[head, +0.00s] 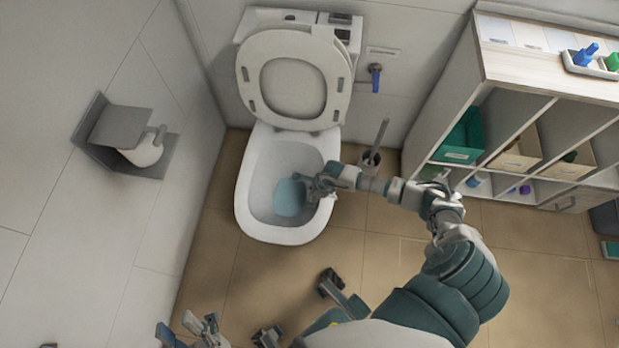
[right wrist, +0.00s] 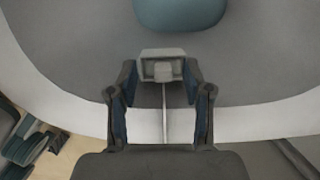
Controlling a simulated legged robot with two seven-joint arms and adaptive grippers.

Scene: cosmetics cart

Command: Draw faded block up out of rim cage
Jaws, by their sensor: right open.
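The rim cage (right wrist: 163,53) is a small pale grey-white holder inside the toilet bowl, with a thin stem running back toward the rim in the right wrist view. A pale, squarish block (right wrist: 163,71) shows at its front. My right gripper (right wrist: 160,88) is open, its two fingers on either side of the cage and block. I cannot tell whether the fingers touch them. In the head view my right gripper (head: 317,186) is inside the bowl's right rim, hiding the cage and block. My left gripper (head: 190,328) is low at the left, partly cut off; its opening is unclear.
The toilet bowl (head: 246,200) has its lid and seat raised and holds blue water (head: 290,198). A toilet brush (head: 373,150) stands right of it. An open shelf (head: 545,90) with bins is at the right. A paper holder (head: 120,135) is on the left wall.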

